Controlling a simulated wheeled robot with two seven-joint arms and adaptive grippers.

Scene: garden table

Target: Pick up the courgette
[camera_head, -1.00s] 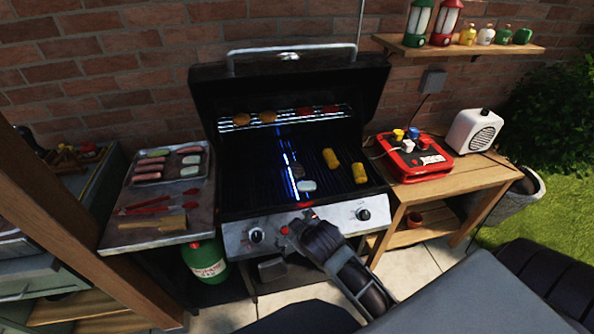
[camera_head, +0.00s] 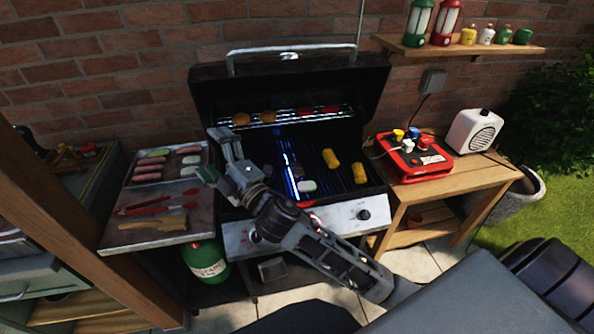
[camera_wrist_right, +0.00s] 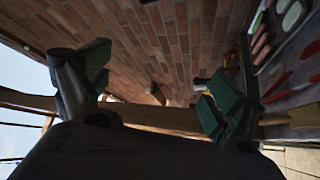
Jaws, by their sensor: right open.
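Pale green-white rounds that look like courgette slices (camera_head: 190,171) lie at the right of the metal tray (camera_head: 140,184) on the left side shelf. A similar pale round (camera_head: 307,186) lies on the grill grate; I cannot tell for certain which is the courgette. My right gripper (camera_head: 211,154) is open and empty, above the grill's left edge, just right of the tray and apart from the food. In the right wrist view its two fingers (camera_wrist_right: 160,88) stand wide apart with nothing between them; a pale slice (camera_wrist_right: 294,15) shows at the upper right. My left gripper is out of view.
Red tongs (camera_head: 158,206) and a wooden-handled tool (camera_head: 155,224) lie on the side shelf (camera_head: 118,237). The open grill lid (camera_head: 290,85) stands behind. Corn pieces (camera_head: 331,158) lie on the grate. A wooden post (camera_head: 80,190) stands left of the shelf.

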